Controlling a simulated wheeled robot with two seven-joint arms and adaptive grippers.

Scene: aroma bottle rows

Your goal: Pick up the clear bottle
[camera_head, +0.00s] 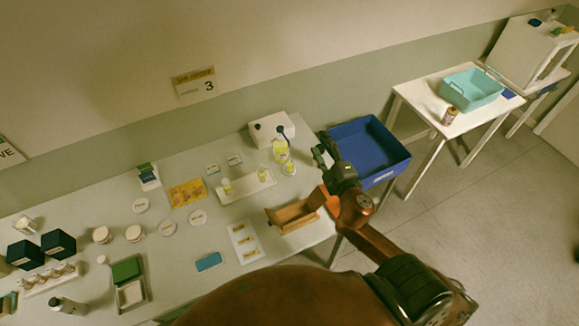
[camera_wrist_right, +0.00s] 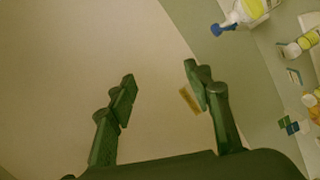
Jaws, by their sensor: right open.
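A clear bottle (camera_head: 280,150) with yellow in it and a blue top stands at the back right of the table; a smaller clear vessel (camera_head: 289,168) with yellow in it is just in front. I cannot tell which of them the task means. The blue-topped bottle also shows at the top right of the right wrist view (camera_wrist_right: 246,10). My right gripper (camera_head: 321,149) is open and empty, to the right of the bottles and apart from them. My left gripper is not in view.
A white tray (camera_head: 240,193) with small yellow bottles lies left of the clear bottle. A white box (camera_head: 263,128) stands behind it. A wooden tray (camera_head: 284,224) is near the table's right edge. A blue bin (camera_head: 385,140) is beyond that edge. Dark boxes (camera_head: 58,243) stand far left.

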